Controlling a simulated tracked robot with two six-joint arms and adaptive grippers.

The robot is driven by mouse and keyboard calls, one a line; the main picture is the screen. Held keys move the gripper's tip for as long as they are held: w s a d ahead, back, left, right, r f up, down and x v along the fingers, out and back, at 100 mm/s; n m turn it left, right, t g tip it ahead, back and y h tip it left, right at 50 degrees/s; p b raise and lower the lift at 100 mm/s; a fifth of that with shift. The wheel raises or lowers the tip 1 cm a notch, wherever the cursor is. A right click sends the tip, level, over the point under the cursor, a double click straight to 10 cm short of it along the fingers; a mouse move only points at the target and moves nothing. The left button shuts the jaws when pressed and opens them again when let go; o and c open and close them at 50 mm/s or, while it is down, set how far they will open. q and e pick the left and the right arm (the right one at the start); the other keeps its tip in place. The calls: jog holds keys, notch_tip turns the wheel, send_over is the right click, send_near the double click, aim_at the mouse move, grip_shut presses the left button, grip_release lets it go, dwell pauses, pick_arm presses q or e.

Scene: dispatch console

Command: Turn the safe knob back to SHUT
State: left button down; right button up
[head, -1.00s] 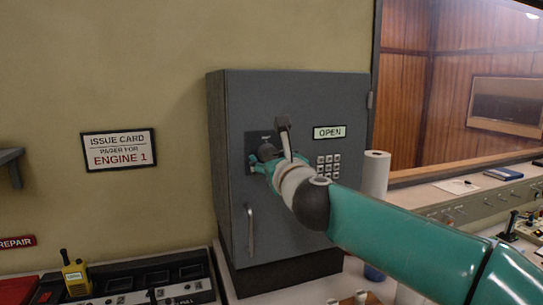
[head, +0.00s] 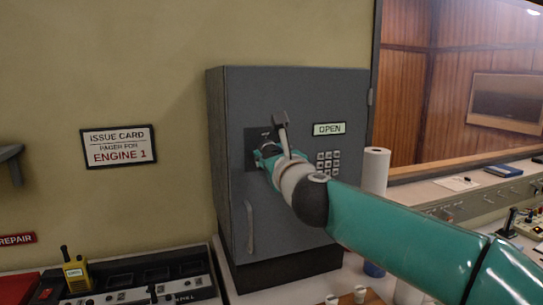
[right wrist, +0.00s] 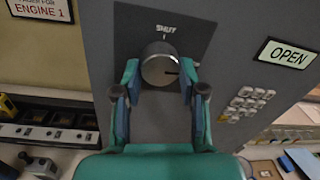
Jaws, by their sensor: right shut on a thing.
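The grey safe (head: 290,90) stands against the wall, its door flush in the front. My right gripper (head: 264,155) is at the knob plate on the door. In the right wrist view the round metal safe knob (right wrist: 160,64) sits between my two fingertips, which are shut on its sides. The knob's dark mark points right, while the SHUT label (right wrist: 165,29) is above the knob. The display (head: 329,129) reads OPEN. In the head view my gripper hides most of the knob. My left gripper is not in view.
A keypad (head: 327,161) is right of the knob, and a door handle (head: 250,228) is below it. A paper towel roll (head: 375,172) stands right of the safe. A yellow radio (head: 75,273) stands in the charger at lower left.

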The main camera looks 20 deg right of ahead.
jog(key=n, duration=0.4)
jog(key=n+p, duration=0.1)
jog(key=n, duration=0.4)
jog(key=n+p, duration=0.1)
jog(key=n, duration=0.3)
jog(key=shift+f+n+t+y, duration=0.1)
jog(key=shift+n+t+y, duration=0.2)
jog(key=shift+n+y, duration=0.1)
jog(key=n, duration=0.4)
jog(key=shift+f+p, duration=0.1)
jog(key=shift+p, duration=0.3)
jog(key=shift+f+n+y, duration=0.1)
jog(key=shift+n+y, duration=0.2)
jog(key=shift+n, duration=0.1)
jog(key=o, duration=1)
jog(key=shift+o, duration=0.7)
jog(key=shift+r, duration=0.2)
jog(key=shift+s+d, duration=0.1)
jog(key=shift+s, duration=0.05)
